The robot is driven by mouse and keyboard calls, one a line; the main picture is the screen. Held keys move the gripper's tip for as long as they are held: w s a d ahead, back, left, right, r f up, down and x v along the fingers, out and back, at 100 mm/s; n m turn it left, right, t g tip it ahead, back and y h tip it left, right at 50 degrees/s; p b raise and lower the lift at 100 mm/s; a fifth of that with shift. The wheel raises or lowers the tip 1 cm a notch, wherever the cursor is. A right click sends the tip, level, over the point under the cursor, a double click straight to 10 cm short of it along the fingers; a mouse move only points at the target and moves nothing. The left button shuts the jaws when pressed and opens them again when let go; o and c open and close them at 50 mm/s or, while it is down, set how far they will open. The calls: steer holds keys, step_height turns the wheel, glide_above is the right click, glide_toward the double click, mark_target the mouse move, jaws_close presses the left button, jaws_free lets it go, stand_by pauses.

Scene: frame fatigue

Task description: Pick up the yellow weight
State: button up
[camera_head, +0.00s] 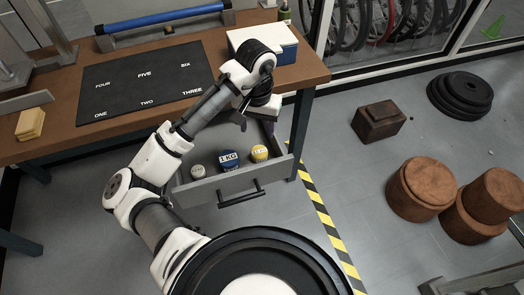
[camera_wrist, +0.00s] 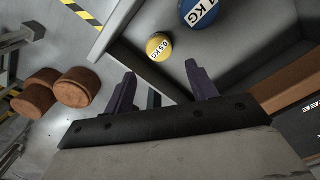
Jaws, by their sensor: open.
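The yellow weight (camera_head: 260,153) is a small round piece with a white label, in the right part of an open grey drawer (camera_head: 182,197) under the workbench. It also shows in the wrist view (camera_wrist: 158,45), labelled 0.5 KG, beyond my fingers. A blue 1 KG weight (camera_head: 229,160) sits left of it in the head view and also shows in the wrist view (camera_wrist: 197,12). A whitish weight (camera_head: 198,171) is at the drawer's left. My gripper (camera_wrist: 160,88) is open and empty, apart from the yellow weight. In the head view its fingers are partly hidden by my arm.
The workbench (camera_head: 60,128) carries a black numbered mat (camera_head: 145,85), a blue-and-white box (camera_head: 283,52), a blue bar (camera_head: 165,18) and a yellowish block (camera_head: 30,124). Brown round blocks (camera_head: 420,188) and black plates (camera_head: 460,94) stand on the floor to the right. Yellow-black tape (camera_head: 322,212) crosses the floor.

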steer(key=b, duration=0.1)
glide_above(259, 151)
steer(key=f, duration=0.6)
steer(key=shift+s+a+f, duration=0.1)
steer(key=shift+s+f, duration=0.05)
steer(key=shift+s, duration=0.1)
steer(key=shift+w+f, duration=0.2)
steer(key=shift+f, duration=2.4)
steer(key=c, duration=1.1)
steer(key=shift+r, duration=0.1)
